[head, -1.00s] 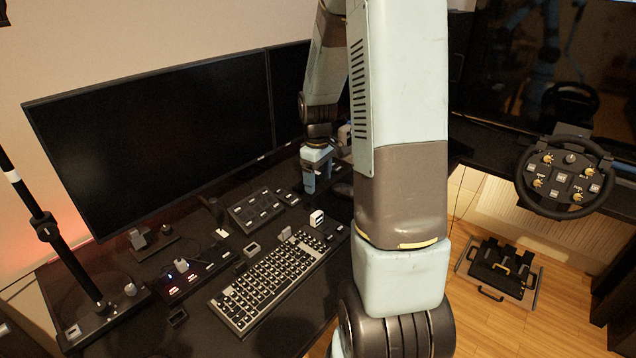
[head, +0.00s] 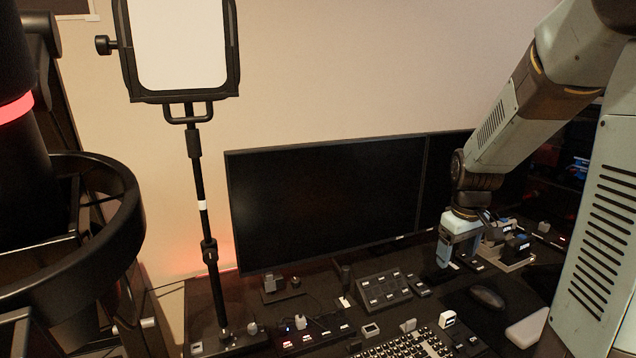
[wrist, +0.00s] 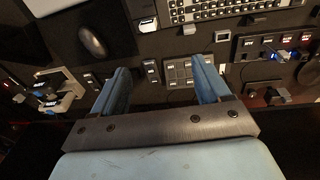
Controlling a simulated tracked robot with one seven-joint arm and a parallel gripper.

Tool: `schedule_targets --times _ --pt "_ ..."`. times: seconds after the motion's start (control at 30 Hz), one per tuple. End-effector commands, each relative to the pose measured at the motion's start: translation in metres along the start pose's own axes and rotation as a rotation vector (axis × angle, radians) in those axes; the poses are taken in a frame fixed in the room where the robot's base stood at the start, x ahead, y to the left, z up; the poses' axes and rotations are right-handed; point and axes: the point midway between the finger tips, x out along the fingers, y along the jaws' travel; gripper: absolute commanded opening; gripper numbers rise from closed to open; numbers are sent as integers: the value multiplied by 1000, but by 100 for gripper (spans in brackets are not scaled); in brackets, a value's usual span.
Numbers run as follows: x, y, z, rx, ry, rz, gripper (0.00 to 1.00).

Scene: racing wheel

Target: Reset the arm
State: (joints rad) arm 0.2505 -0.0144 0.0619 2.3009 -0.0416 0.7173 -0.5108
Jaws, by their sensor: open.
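My arm comes in from the right of the head view and bends down over the desk. My gripper (head: 450,250) is above the desk, in front of the right end of the monitors. In the wrist view my gripper (wrist: 160,88) shows its two blue fingers spread apart with nothing between them. Below and beyond the fingers, the wrist view shows a button box (wrist: 180,72). The same button box (head: 383,288) stands left of my gripper in the head view.
The desk holds a keyboard (head: 405,346), a mouse (head: 487,296) and a small white-faced block (head: 447,318). A wide dark monitor (head: 325,203) stands behind. A panel light on a stand (head: 203,205) is at left. Small devices (head: 508,244) sit right of my gripper.

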Motion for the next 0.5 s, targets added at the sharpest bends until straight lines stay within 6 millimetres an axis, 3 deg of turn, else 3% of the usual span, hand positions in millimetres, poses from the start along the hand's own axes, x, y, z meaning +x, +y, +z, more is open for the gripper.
schedule_targets --times 0.2,0.5 --pt "-49 -28 16 69 70 33 76" --pt "-103 -65 48 171 169 51 76"
